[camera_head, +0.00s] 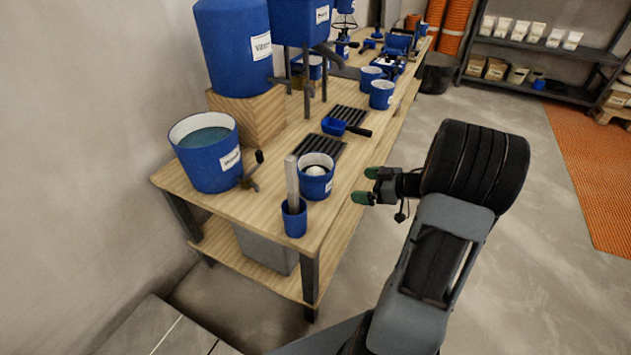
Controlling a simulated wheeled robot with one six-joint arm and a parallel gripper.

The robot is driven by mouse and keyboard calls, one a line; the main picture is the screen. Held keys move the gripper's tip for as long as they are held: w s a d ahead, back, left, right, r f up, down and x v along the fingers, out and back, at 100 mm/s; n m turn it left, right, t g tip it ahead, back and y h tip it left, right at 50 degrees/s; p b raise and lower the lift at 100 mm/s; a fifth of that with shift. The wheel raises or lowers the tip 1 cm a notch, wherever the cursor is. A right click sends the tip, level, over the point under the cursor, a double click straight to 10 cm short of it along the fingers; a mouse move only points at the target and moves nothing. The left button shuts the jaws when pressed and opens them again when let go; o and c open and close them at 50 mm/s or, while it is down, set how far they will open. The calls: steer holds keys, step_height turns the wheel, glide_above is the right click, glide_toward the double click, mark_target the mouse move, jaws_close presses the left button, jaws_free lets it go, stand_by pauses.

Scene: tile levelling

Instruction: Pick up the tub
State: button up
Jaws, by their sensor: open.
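Several blue tubs stand on the wooden bench. The nearest blue tub (317,186) has a white rim and a label, and holds something pale and rounded. Two more blue tubs, a nearer one (381,97) and one just behind it (369,80), stand farther back along the bench. I cannot tell which one is the task's tub. My gripper (366,186) is open, with its green-tipped fingers apart and nothing between them. In the picture it is just right of the nearest tub, by the bench's right edge, and appears not to touch it.
A small blue cup (294,224) with an upright grey bar stands beside the nearest tub. A large blue bucket (208,166) of liquid is at left. A blue scoop (334,126) lies near dark grates. The bench (240,215) has clear floor on its right.

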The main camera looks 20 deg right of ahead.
mark_target(330, 183)
steer(key=b+x, duration=0.1)
steer(key=x, duration=0.5)
steer(key=shift+w+a+f+b, duration=0.15)
steer(key=shift+w+f+b, duration=0.1)
steer(key=shift+b, duration=0.1)
steer(key=b+x, duration=0.1)
steer(key=x, duration=0.1)
steer(key=b+x, duration=0.1)
steer(key=shift+w+f, duration=0.3)
steer(key=shift+f, duration=0.05)
steer(key=shift+w+a+f+b, duration=0.15)
steer(key=shift+w+a+b, duration=0.2)
steer(key=shift+w+a, duration=0.2)
steer(key=shift+c, duration=0.5)
steer(key=c, duration=1)
